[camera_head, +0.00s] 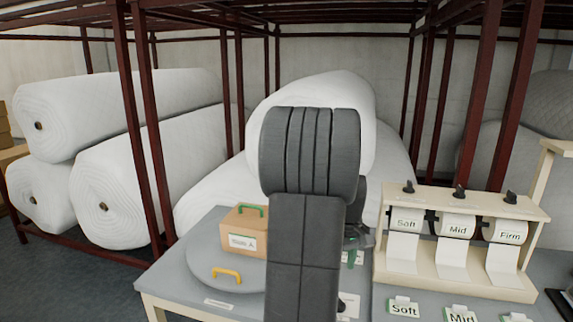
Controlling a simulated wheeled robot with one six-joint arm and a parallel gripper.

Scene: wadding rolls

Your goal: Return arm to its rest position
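My dark grey arm (305,245) stands upright in the middle of the view, with a thick ribbed joint at its top. A small dark part that looks like my gripper (354,238) shows just right of the arm, above the table. Most of it is hidden behind the arm, so its fingers and anything between them cannot be made out.
A grey table (180,262) holds a brown box (236,238) with a green handle and a round grey lid (203,275) with a yellow handle. Right is a cream dispenser rack (455,277) with Soft, Mid and Firm rolls. White wadding rolls (150,160) and dark red posts (130,110) stand behind.

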